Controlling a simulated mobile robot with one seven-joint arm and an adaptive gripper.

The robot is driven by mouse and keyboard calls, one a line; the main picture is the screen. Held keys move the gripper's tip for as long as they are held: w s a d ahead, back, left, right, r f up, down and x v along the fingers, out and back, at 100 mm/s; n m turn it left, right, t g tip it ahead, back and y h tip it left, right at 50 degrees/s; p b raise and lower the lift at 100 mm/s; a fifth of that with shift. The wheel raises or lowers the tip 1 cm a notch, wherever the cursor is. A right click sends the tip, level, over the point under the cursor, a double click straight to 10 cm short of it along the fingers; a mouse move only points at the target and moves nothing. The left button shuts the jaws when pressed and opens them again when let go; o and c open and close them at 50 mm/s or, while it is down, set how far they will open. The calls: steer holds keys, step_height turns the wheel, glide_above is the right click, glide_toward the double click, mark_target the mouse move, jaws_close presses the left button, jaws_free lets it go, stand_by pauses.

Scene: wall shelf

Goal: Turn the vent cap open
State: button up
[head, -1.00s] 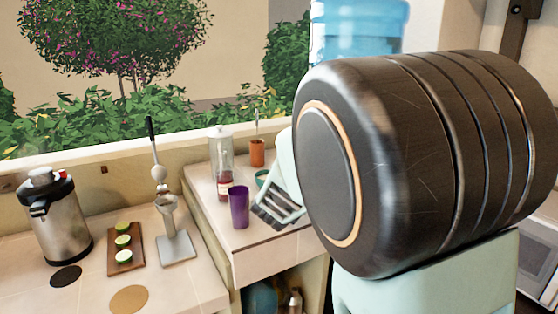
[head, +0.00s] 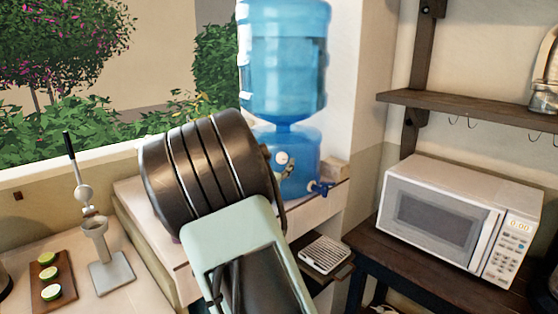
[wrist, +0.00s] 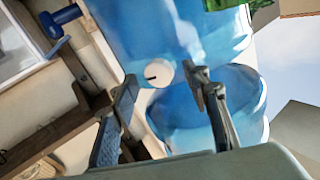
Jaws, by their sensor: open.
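The vent cap (wrist: 158,73) is a round white knob with a short black mark, on the front of the blue water dispenser (wrist: 185,115) in the wrist view. In the head view, the white cap (head: 281,158) shows small on the dispenser's lower body (head: 302,165), above a blue tap (head: 321,188). My gripper (wrist: 160,80) is open in the wrist view, one finger to each side of the cap. Whether the fingers touch it, I cannot tell. In the head view, my arm hides most of the gripper.
A counter ledge (head: 310,208) bears the dispenser. A white microwave (head: 455,215) stands on a dark table to the right, under a wooden shelf (head: 470,108). A board with lime slices (head: 45,283) and a metal press (head: 110,270) are at the left.

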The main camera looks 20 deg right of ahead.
steer(key=shift+w+d, duration=0.45)
steer(key=c, duration=1.1)
